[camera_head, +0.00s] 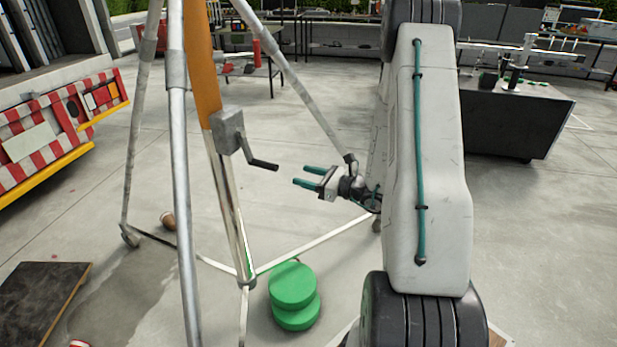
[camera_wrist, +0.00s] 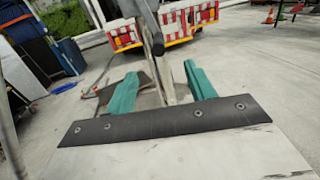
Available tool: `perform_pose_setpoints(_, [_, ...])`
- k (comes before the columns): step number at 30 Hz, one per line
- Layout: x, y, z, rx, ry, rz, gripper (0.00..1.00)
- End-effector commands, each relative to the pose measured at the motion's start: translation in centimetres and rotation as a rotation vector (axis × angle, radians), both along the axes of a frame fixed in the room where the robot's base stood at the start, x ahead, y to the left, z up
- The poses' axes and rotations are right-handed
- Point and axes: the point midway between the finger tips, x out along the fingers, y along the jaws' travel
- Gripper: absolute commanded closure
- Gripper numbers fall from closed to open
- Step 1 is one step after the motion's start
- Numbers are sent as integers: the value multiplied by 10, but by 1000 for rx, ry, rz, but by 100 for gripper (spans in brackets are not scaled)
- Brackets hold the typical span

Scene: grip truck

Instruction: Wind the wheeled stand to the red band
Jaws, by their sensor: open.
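The wheeled stand is in the middle left of the head view, with silver splayed legs (camera_head: 179,180) and an orange upper column (camera_head: 199,65) over a bare metal lower column (camera_head: 232,205). A grey winch box (camera_head: 227,131) sits on the column, with a dark crank handle (camera_head: 262,165) pointing right. My gripper (camera_head: 304,176) is open and empty, just right of and slightly below the handle, apart from it. In the wrist view the teal fingers (camera_wrist: 163,90) are spread, with a stand tube (camera_wrist: 152,28) ahead. I cannot make out a red band on the column.
Green round weights (camera_head: 293,287) lie on the floor by the stand's base. A dark board (camera_head: 42,300) lies at lower left. A red-and-white striped truck rear (camera_head: 60,125) stands at left. A dark bench (camera_head: 515,115) stands at back right. One stand leg slants behind my gripper.

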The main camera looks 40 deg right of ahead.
Motion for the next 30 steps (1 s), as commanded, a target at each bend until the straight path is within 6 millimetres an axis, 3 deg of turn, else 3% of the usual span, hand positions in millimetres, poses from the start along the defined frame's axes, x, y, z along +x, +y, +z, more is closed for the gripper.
perform_pose_setpoints(21, [93,46,1,-3,-1,8,45])
perform_pose_setpoints(30, [117,56,0,-2,0,5,45])
